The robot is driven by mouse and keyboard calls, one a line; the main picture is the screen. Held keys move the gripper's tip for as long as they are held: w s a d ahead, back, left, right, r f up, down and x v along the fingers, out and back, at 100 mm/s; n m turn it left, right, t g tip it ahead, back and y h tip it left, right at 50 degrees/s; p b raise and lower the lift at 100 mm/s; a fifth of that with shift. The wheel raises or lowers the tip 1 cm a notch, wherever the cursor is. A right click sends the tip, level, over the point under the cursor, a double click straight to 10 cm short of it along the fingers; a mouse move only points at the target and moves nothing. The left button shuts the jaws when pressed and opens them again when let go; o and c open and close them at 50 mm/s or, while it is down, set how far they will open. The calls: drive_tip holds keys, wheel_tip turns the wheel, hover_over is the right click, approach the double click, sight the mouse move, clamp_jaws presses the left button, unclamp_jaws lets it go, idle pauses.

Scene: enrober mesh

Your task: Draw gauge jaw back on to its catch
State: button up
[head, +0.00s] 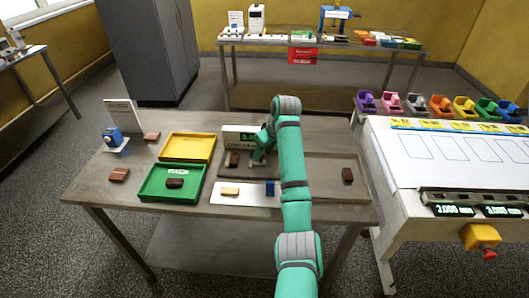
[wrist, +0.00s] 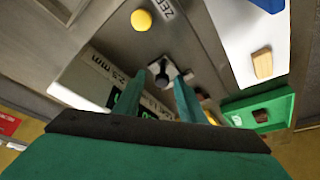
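The gauge (head: 240,130) stands at the back middle of the workbench, its display partly hidden by my arm. In the wrist view its white housing (wrist: 75,88) is marked "2.5 mm", upside down. A dark round knob (wrist: 161,74) sits on a small pale metal block, which looks like the gauge jaw (wrist: 178,70). My gripper (wrist: 157,82) has its two teal fingers apart, one on each side of the line to the knob; I see no finger touching it. In the head view my gripper (head: 259,158) is beside the gauge, mostly hidden. I cannot make out the catch.
A yellow button (wrist: 141,20) marked "ZERO" is on the metal plate. A brown piece (head: 233,159) lies by the gauge. A green tray (head: 152,197), a yellow tray (head: 187,147) and a white board (head: 222,201) stand left and in front. Another brown piece (head: 347,175) lies right.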

drive_tip(key=v, duration=1)
drive_tip(key=shift+r, duration=0.4)
drive_tip(key=shift+s+d, duration=0.1)
